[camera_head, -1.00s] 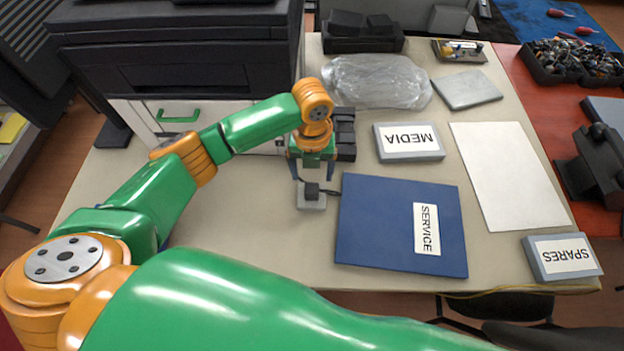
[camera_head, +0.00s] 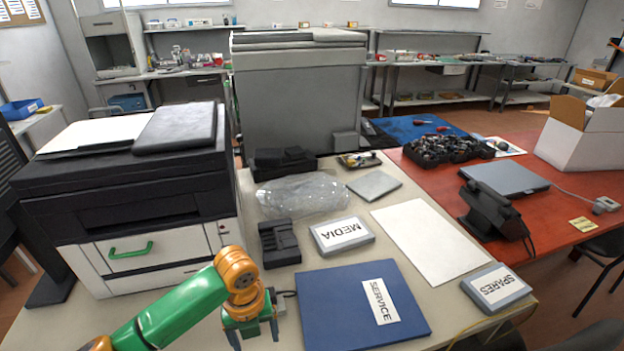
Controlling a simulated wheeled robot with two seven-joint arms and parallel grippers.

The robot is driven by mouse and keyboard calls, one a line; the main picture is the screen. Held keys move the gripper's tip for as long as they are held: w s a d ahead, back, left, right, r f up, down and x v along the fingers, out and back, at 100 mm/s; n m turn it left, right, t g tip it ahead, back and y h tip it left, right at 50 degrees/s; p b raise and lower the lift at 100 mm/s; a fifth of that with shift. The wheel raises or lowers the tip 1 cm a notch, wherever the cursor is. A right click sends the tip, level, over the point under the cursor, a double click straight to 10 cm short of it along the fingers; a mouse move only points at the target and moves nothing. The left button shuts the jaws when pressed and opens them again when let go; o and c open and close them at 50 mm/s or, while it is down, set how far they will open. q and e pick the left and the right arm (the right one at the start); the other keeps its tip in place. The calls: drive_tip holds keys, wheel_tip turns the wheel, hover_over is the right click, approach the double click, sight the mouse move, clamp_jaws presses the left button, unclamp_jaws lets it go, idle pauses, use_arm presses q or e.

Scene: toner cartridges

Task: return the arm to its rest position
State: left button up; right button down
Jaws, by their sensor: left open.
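My left gripper (camera_head: 254,331) is at the lower left of the head view, above the beige table (camera_head: 410,335), just left of the blue SERVICE folder (camera_head: 335,310). Its two fingers point down and stand apart. A small grey block with a dark top (camera_head: 282,299) is beside it, partly hidden by the gripper. I cannot tell from this view whether they touch. My green and orange left arm comes in from the bottom left. My right gripper is not in the view.
A black and white printer (camera_head: 130,200) stands left of the gripper. A black cartridge (camera_head: 279,243), a clear plastic bag (camera_head: 302,195), the MEDIA box (camera_head: 341,236) and the SPARES box (camera_head: 495,288) lie on the table. A white sheet (camera_head: 430,240) lies at right. A red table (camera_head: 560,200) adjoins.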

use_arm(q)
drive_tip(key=s+d+f+n+t+h, duration=0.2)
drive_tip(key=s+d+f+n+h, duration=0.45)
drive_tip(key=n, duration=0.65)
drive_tip(key=s+a+n+t+y, duration=0.1)
drive_tip(key=s+a+n+y, duration=0.2)
drive_tip(key=s+a+n, duration=0.45)
drive_tip(key=s+a+n+t+y, duration=0.15)
drive_tip(key=a+n+y, duration=0.3)
drive_tip(key=n, duration=0.65)
wheel_tip(320, 180, down, 15)
drive_tip(key=s+m+g+h, duration=0.1)
drive_tip(key=s+g, duration=0.1)
drive_tip(key=s+a+f+g, duration=0.1)
drive_tip(key=s+a+f, duration=0.1)
drive_tip(key=s+f, duration=0.9)
drive_tip(key=shift+s+a, duration=0.2)
drive_tip(key=shift+s, duration=0.5)
drive_tip(key=shift+g, duration=0.25)
